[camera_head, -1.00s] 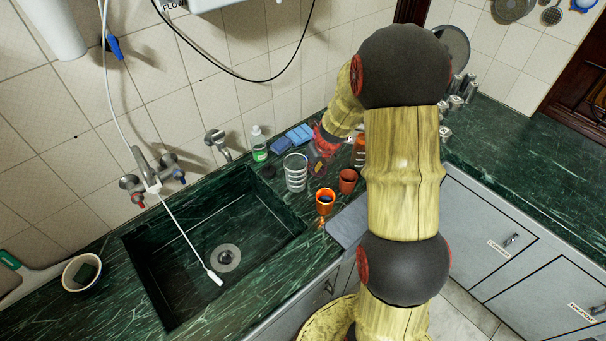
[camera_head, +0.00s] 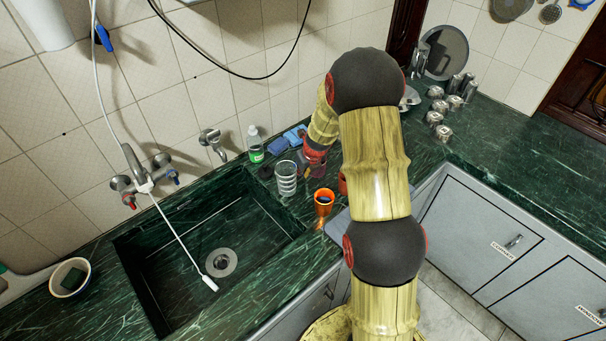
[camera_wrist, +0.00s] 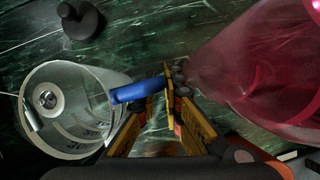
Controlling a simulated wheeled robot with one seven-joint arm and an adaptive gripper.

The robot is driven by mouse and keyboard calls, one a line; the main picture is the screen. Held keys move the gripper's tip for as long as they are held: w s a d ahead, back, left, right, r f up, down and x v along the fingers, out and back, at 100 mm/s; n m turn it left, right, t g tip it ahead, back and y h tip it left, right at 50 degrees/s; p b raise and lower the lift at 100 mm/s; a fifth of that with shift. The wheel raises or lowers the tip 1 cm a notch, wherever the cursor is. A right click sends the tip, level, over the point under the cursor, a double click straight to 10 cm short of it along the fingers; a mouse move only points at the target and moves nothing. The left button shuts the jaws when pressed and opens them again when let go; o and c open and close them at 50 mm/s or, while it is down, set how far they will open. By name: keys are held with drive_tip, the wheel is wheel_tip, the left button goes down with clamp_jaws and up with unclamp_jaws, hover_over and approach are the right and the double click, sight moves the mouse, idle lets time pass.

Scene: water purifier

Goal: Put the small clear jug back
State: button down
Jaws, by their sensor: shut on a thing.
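A see-through pink-tinted jug (camera_wrist: 265,75) fills the right of the wrist view, close to the camera.
An orange cup (camera_head: 324,204) stands in front, and a reddish cup (camera_head: 342,184) is partly behind my arm. A green-labelled bottle (camera_head: 255,147), blue sponges (camera_head: 278,146) and a black stopper (camera_head: 265,172) lie behind. The sink (camera_head: 215,245) is left. Metal jars (camera_head: 440,118) stand right.

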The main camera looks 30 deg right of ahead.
drive_tip(key=shift+f, duration=0.1)
drive_tip(key=c, duration=2.2)
unclamp_jaws()
